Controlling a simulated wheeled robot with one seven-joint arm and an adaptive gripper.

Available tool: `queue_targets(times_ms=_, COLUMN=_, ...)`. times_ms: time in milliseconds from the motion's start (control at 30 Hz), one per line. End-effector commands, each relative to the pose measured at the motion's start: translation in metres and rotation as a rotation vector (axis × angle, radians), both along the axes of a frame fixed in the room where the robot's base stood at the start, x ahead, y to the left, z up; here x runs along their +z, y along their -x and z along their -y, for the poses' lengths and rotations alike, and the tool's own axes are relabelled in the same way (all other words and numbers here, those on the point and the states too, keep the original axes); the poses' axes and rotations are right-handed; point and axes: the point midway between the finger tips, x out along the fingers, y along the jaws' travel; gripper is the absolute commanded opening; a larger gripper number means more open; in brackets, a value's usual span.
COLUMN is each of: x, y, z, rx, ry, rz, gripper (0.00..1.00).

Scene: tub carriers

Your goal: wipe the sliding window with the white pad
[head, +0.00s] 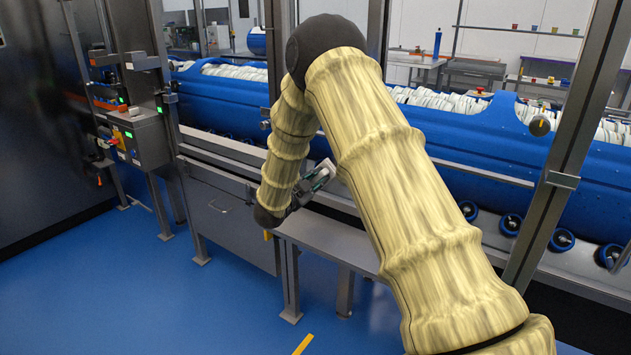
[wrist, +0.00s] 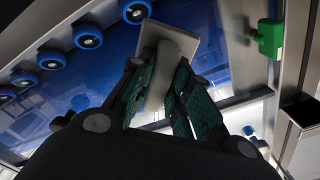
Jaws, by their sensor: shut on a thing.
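My gripper (wrist: 161,78) is shut on the light grey-white pad (wrist: 172,32), gripping its narrow handle between the green-lined fingers. The pad's flat plate sticks out beyond the fingertips, tilted in the wrist view. In the head view my gripper (head: 322,175) is beside the machine front, partly behind my arm, and the pad cannot be clearly made out. The sliding window's clear pane is hard to see, and my arm covers much of the framed opening. I cannot tell whether the pad touches the pane.
An upright post (head: 568,140) is at right. A green block (wrist: 268,38) is on the frame in the wrist view. A control box (head: 145,138) is at left.

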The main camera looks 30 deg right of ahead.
Motion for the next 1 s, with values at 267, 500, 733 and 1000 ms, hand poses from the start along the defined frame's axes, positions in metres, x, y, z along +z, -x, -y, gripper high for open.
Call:
queue_targets(times_ms=267, x=0.0, y=-0.002, z=0.004, rx=0.0, ry=0.0, rz=0.0, gripper=0.0)
queue_targets(times_ms=500, x=0.0, y=-0.003, z=0.006, rx=0.0, ry=0.0, rz=0.0, gripper=0.0)
queue_targets(times_ms=733, x=0.001, y=0.004, z=0.009, rx=0.0, ry=0.0, rz=0.0, gripper=0.0)
queue_targets(times_ms=1000, x=0.0, y=0.021, z=0.014, rx=0.001, ry=0.0, rz=-0.001, gripper=0.0)
